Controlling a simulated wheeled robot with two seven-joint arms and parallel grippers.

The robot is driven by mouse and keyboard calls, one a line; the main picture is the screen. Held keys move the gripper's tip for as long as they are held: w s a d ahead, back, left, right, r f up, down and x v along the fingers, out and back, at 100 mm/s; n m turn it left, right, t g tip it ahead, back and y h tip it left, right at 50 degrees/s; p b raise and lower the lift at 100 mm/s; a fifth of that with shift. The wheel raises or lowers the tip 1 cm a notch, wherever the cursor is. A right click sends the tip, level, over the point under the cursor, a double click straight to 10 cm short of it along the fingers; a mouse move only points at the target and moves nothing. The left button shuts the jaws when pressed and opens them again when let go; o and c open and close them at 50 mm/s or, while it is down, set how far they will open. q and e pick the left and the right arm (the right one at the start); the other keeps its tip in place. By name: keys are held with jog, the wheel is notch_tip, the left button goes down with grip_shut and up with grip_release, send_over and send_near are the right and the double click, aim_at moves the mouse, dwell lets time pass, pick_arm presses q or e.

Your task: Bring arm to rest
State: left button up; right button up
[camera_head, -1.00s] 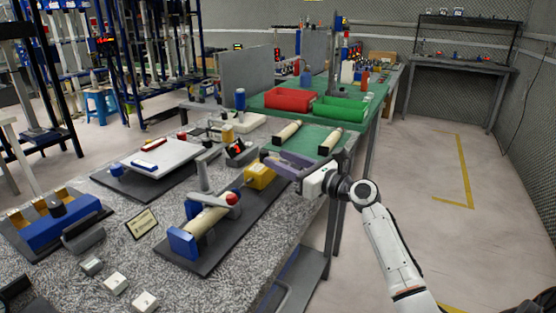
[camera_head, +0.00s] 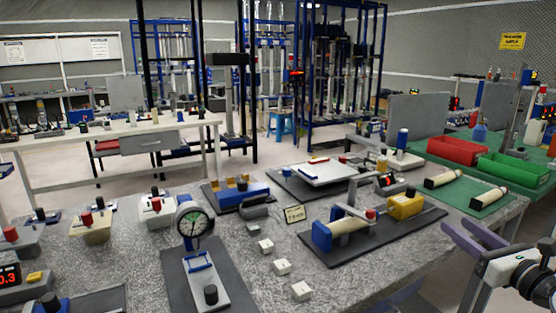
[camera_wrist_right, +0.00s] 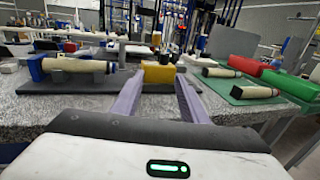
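My right gripper (camera_head: 474,240) shows at the lower right of the head view, beside the right edge of the grey speckled table (camera_head: 235,252). In the right wrist view its two purple fingers (camera_wrist_right: 152,98) stand apart with nothing between them, so it is open and empty. Beyond the fingers is a yellow block (camera_wrist_right: 159,74), which also shows in the head view (camera_head: 405,205) on a black base plate. A beige cylinder (camera_head: 348,227) with blue end block lies on the same plate. My left gripper is not in view.
A dial gauge stand (camera_head: 194,224) stands at the front of the table. Small white blocks (camera_head: 282,267) lie in the middle. Red (camera_head: 458,150) and green (camera_head: 513,170) bins stand on the green table at right. Floor right of the grey table is clear.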

jog(key=d+r+n, duration=0.2)
jog(key=d+r, duration=0.3)
jog(key=s+a+f+n+g, duration=0.3)
jog(key=s+a+f+n, duration=0.2)
jog(key=f+n, duration=0.45)
jog(key=s+a+f+n+g+h, duration=0.15)
jog(key=s+a+f+n, duration=0.45)
jog(key=f, duration=0.6)
jog(key=s+a+f+n+g, duration=0.3)
jog(key=s+a+f+n, duration=0.15)
jog(key=f+n, duration=0.6)
jog(key=s+a+f+n+g+y, duration=0.1)
jog(key=s+a+f+n, duration=0.4)
jog(key=s+n, duration=0.25)
jog(key=s+a+f+n+g, duration=0.2)
jog(key=s+a+f+n, duration=0.3)
jog(key=s, duration=0.4)
pick_arm(q)
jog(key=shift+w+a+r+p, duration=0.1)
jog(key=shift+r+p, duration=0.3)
jog(key=shift+p, duration=0.15)
pick_arm(e)
jog(key=w+a+r+m+t, duration=0.1)
jog(key=a+r+m, duration=0.1)
jog(key=a, duration=0.9)
jog(key=shift+r+m+y, duration=0.35)
jog(key=shift+m+y, duration=0.1)
jog(key=shift+m, duration=0.4)
